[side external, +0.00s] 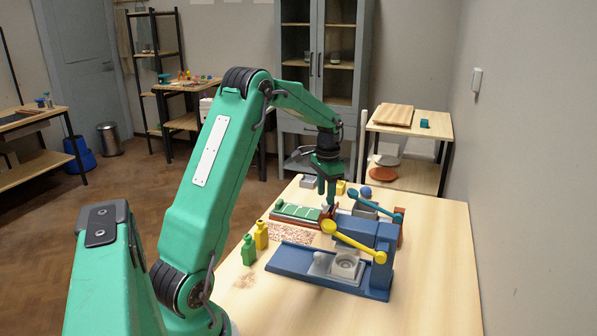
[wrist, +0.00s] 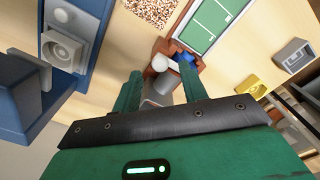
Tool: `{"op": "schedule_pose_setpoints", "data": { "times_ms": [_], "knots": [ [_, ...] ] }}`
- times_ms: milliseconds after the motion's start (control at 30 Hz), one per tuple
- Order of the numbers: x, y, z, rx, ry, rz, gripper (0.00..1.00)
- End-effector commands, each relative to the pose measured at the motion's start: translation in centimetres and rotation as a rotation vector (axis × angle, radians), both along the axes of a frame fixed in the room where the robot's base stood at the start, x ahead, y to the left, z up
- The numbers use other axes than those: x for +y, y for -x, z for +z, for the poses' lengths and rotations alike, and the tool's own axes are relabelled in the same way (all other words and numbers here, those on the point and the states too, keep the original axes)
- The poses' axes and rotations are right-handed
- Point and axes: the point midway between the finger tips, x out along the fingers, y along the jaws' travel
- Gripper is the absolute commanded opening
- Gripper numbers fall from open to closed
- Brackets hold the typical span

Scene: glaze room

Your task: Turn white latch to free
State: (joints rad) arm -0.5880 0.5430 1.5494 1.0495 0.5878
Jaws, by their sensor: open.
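In the wrist view a small white piece with a round end (wrist: 161,63), which looks like the white latch, sits on a red-brown fixture (wrist: 194,66) beside a blue part (wrist: 185,59). A grey cylinder (wrist: 160,89) is just below it. My gripper (wrist: 90,78) is open with nothing between its fingers.
A blue press (side external: 330,270) with a yellow lever (side external: 355,242) stands nearer the camera. A blue-handled lever (side external: 378,206) is right of my gripper. Green (side external: 248,250) and yellow (side external: 261,236) bottles stand at left. The table's front right is clear.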

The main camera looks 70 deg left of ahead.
Motion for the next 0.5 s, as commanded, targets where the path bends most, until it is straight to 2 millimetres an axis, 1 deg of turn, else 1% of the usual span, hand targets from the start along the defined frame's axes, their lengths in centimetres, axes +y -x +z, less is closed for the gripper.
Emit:
{"op": "schedule_pose_setpoints", "data": {
  "times_ms": [100,200,333,500],
  "knots": [
    [0.0,0.0,-1.3,0.002,0.001,0.0,0.43],
    [0.0,0.0,-2.0,0.001,0.001,0.0,0.43],
    [0.0,0.0,-2.5,0.0,0.0,0.0,0.43],
    [0.0,0.0,-2.5,0.0,0.0,0.0,0.43]
  ]
}}
